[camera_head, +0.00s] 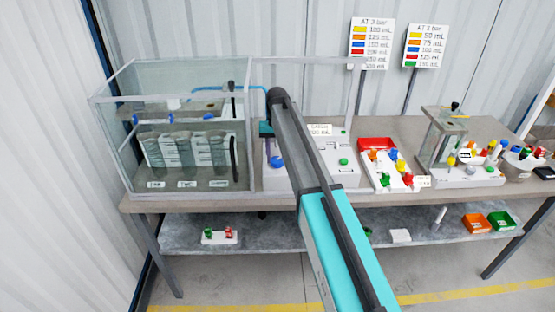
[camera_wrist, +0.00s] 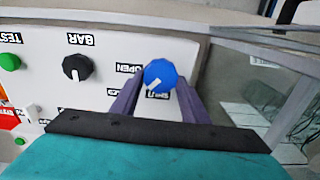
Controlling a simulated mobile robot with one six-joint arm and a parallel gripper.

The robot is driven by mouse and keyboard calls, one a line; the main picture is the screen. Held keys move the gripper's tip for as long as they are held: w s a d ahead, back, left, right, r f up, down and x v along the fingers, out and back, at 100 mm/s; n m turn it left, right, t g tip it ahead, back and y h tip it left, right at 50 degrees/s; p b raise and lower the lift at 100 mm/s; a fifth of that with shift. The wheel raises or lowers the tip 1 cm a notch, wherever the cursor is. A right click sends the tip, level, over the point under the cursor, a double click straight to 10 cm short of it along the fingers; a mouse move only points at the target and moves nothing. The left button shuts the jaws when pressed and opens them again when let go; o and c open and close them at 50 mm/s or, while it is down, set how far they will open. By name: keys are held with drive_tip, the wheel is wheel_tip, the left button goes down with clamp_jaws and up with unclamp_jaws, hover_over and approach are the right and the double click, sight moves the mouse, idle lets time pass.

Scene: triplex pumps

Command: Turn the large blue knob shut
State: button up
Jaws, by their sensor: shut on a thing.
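An "OPEN" label (camera_wrist: 129,68) lies left of the knob, upside down. Another label (camera_wrist: 157,94), partly hidden, lies just below it. In the head view my arm covers part of the box.
A black knob (camera_wrist: 77,67) and a green button (camera_wrist: 9,62) are on the same panel. A glass tank (camera_head: 110,150) stands left of the box. A red tray (camera_head: 375,144) with coloured valves stands to the right on the bench (camera_head: 400,125).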

sight(276, 159)
drive_tip(key=n+b, duration=0.1)
drive_tip(key=n, duration=0.3)
drive_tip(key=shift+a, duration=0.15)
drive_tip(key=shift+n+b, duration=0.7)
drive_tip(key=shift+n, duration=1.4)
drive_tip(key=shift+a, duration=0.1)
drive_tip(key=o, duration=1.1)
drive_tip(key=shift+c, duration=0.2)
drive_tip(key=shift+r, duration=0.15)
wheel_tip(276, 159, up, 14)
drive_tip(key=b, duration=0.3)
drive_tip(key=shift+f+b, duration=0.2)
drive_tip(key=shift+b, duration=0.2)
drive_tip(key=shift+s+f, duration=0.1)
